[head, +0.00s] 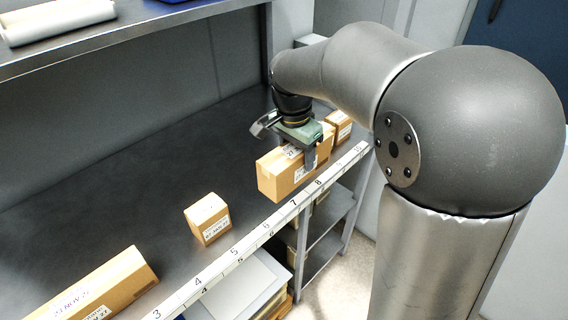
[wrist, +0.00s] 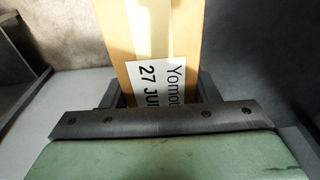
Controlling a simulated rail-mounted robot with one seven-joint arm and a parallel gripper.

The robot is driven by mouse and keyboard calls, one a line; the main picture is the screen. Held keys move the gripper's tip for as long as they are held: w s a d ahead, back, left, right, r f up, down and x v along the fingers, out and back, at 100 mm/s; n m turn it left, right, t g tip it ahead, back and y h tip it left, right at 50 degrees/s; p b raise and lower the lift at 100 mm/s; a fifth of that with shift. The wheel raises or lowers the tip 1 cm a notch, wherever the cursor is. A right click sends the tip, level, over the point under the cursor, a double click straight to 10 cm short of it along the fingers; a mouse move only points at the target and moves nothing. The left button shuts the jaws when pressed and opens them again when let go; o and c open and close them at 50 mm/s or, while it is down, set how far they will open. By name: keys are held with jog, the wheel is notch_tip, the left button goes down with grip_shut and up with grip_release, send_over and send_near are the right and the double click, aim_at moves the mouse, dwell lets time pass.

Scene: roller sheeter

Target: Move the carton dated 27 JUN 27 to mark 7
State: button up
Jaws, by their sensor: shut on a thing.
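The carton (head: 275,183) is a long brown box near the front edge of the dark shelf, beside marks 7 and 8. I cannot tell whether the carton rests on the shelf or is slightly raised. Mark 7 (head: 294,202) is on the white numbered strip, by the carton's near lower corner.
A small carton (head: 206,218) stands left, near marks 4 and 5. A longer carton (head: 95,285) lies near mark 3. Another small carton (head: 340,124) stands just beyond the held one, towards mark 10. The shelf behind (head: 120,185) is clear. An upper shelf (head: 150,30) overhangs the back.

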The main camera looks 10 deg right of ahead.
jog(key=shift+w+a+f+p, duration=0.25)
jog(key=shift+w+f+p, duration=0.25)
jog(key=shift+w+f, duration=1.5)
jog(key=shift+w+a+f+p, duration=0.2)
jog(key=shift+w+f+p, duration=0.25)
jog(key=shift+w+f, duration=1.5)
jog(key=shift+w+a+f+p, duration=0.25)
jog(key=shift+w+f+p, duration=0.25)
jog(key=shift+w+f, duration=1.45)
jog(key=shift+s+f, duration=0.1)
jog(key=shift+s, duration=0.05)
jog(key=shift+f, duration=0.2)
jog(key=o, duration=1.2)
jog(key=shift+r, duration=0.15)
